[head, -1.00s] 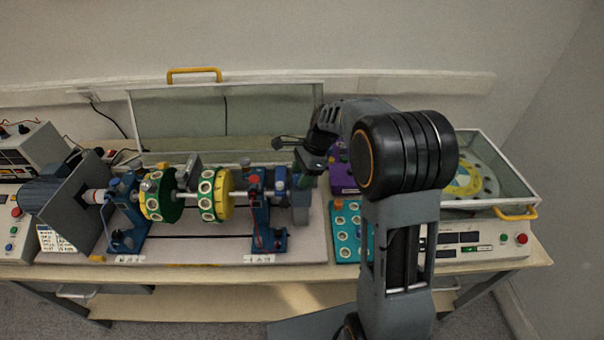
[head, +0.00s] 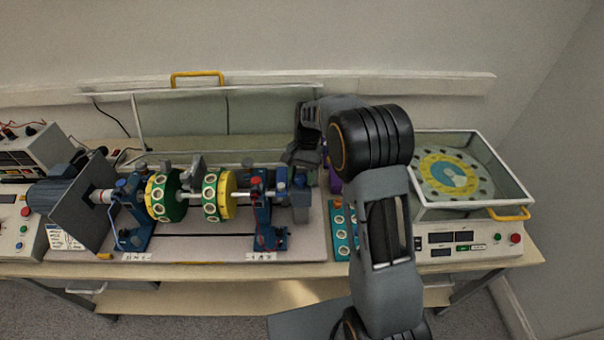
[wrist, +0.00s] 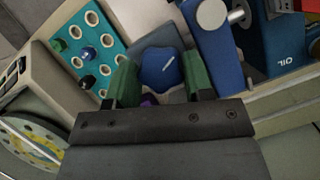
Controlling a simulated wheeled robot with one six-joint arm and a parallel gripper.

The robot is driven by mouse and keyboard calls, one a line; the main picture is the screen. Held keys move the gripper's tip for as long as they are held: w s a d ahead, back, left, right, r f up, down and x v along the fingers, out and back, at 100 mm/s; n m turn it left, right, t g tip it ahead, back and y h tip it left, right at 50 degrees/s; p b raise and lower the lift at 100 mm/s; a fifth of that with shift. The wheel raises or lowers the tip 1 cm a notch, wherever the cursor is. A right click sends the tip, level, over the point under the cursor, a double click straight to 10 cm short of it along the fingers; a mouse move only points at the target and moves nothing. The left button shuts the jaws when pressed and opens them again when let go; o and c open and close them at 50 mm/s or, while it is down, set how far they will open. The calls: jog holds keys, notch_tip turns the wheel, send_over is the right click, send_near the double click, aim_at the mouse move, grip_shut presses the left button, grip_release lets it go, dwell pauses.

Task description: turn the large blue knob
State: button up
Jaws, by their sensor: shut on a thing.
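The large blue knob (wrist: 160,68) is a lobed, star-shaped knob in the wrist view. It sits between the two green finger pads of my gripper (wrist: 160,80), one pad on each side. The gripper is shut on it. The knob's near edge is partly hidden by the fingers and the gripper body. In the head view the wrist of my arm is over the right end of the rotor rig, and the fingertips are hard to make out there.
The rotor rig (head: 263,222) has blue bearing stands and green-yellow discs (head: 219,196). A teal tray with holes (wrist: 91,45) lies beside the knob. A clear-walled box (head: 470,203) with a yellow disc stands at right. An upright clear panel (head: 180,114) stands behind the rig.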

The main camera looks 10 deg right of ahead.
jog(key=n+h, duration=0.2)
jog(key=n, duration=0.4)
jog(key=shift+a, duration=0.1)
jog(key=shift+n+h, duration=0.3)
jog(key=shift+n, duration=0.2)
jog(key=o, duration=0.9)
jog(key=shift+g, duration=0.3)
